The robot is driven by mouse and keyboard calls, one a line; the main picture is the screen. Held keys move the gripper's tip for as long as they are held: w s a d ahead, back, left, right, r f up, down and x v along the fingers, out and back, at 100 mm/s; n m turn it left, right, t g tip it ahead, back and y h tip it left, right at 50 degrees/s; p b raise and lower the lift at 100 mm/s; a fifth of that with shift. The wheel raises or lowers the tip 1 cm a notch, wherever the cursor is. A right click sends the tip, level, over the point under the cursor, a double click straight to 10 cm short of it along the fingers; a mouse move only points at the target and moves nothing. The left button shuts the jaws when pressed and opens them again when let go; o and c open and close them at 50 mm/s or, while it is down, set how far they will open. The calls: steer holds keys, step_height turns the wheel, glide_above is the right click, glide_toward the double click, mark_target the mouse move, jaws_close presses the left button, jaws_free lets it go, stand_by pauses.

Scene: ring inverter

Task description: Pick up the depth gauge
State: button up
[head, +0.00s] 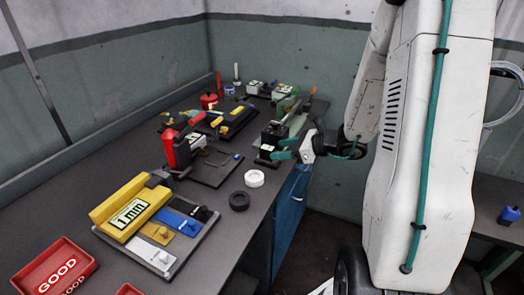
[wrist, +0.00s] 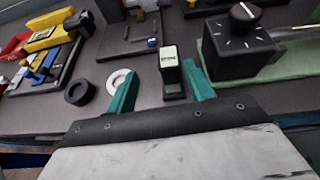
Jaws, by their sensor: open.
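A small upright black block with a pale display on top, which looks like the depth gauge (wrist: 172,82), stands on the bench near its front edge. In the wrist view it shows between and beyond my gripper's fingertips. In the head view the gauge (head: 264,152) is just left of the fingers. My gripper (wrist: 158,70) has two teal fingers, set apart with nothing held. It also shows in the head view (head: 284,149), near the bench edge. I cannot tell whether the fingers touch the gauge.
A black box with a dial (wrist: 238,42) stands close right of the gauge on a green plate. A white ring (head: 254,178) and a black ring (head: 239,200) lie to its left. A dark plate (wrist: 130,42) with a red device is behind.

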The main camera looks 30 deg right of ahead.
mark_target(270, 149)
steer(key=shift+w+d+f+m, duration=0.3)
steer(key=shift+d+f, duration=0.05)
steer(key=shift+d, duration=0.05)
steer(key=shift+w+a+f+t, duration=0.1)
steer(key=shift+w+f+t, duration=0.1)
steer(key=shift+w+t, duration=0.15)
steer(key=x, duration=0.7)
steer(key=shift+r, duration=0.15)
steer(key=shift+h, duration=0.3)
jaws_close()
